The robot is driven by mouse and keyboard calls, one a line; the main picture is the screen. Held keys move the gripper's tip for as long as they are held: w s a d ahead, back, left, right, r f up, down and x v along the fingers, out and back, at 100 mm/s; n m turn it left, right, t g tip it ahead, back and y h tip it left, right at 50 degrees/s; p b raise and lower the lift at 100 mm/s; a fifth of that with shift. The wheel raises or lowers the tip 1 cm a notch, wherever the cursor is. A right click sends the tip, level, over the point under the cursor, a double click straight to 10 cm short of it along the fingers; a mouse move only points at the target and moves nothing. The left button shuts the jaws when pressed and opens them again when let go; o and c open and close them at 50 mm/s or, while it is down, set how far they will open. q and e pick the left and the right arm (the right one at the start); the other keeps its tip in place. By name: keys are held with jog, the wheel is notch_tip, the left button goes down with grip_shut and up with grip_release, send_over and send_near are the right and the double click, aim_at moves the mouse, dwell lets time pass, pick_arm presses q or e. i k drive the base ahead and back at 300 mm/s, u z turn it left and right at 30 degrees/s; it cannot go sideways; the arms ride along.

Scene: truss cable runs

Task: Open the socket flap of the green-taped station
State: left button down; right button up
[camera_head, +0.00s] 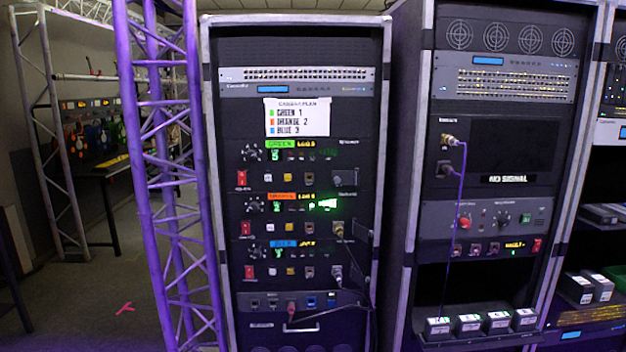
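The green-labelled unit (290,166) is the top of three similar units in the near rack. Its green tape strip (280,144) is at its upper middle, with a green lit digit below it. A dark grey square piece (344,178), which looks like a socket cover, sits at the unit's right side and appears closed. The orange unit (283,196) and the blue unit (283,244) are below, each with a metal connector at right. Neither of my grippers is in view.
A purple-lit truss tower (160,180) stands close on the left of the rack. A paper plan (297,117) lists green 1, orange 2, blue 3. A second rack (490,150) with a hanging purple cable (457,200) stands at right.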

aim_at(339, 177)
jog(key=u, duration=0.4)
jog(key=i, duration=1.7)
jog(key=z, duration=0.75)
jog(key=k, duration=0.8)
jog(key=z, duration=0.2)
jog(key=i, duration=0.85)
jog(key=u, duration=0.05)
